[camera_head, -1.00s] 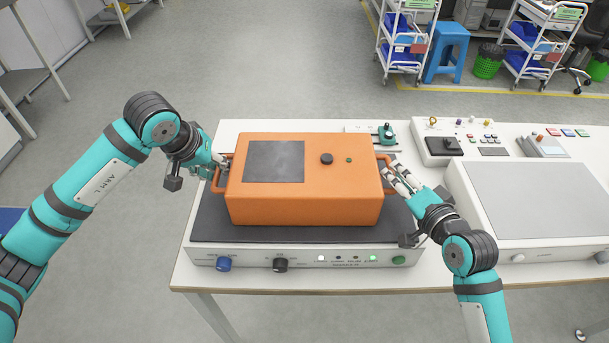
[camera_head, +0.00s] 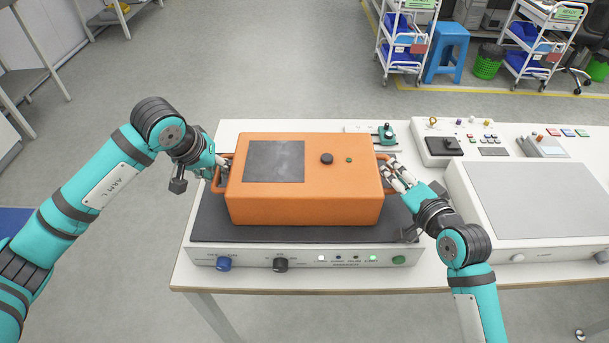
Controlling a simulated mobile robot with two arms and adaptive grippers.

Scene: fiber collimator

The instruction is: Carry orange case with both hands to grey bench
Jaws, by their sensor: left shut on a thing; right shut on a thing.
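The orange case (camera_head: 305,203) sits on the dark top of a flat instrument (camera_head: 290,234) on the white table. It has a grey panel and a black knob on its lid, and a handle at each end. My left gripper (camera_head: 222,164) is shut on the left handle (camera_head: 217,182). My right gripper (camera_head: 390,172) is shut on the right handle (camera_head: 384,158). The fingers partly cover both handles. The case looks level, and I see no clear gap under it. I cannot tell which surface is the grey bench.
A second instrument with a grey top (camera_head: 540,198) stands at the right on the white table (camera_head: 440,276). A black-topped box (camera_head: 444,146) and a small green device (camera_head: 386,135) are behind. Carts and a blue stool (camera_head: 447,50) stand on the far floor.

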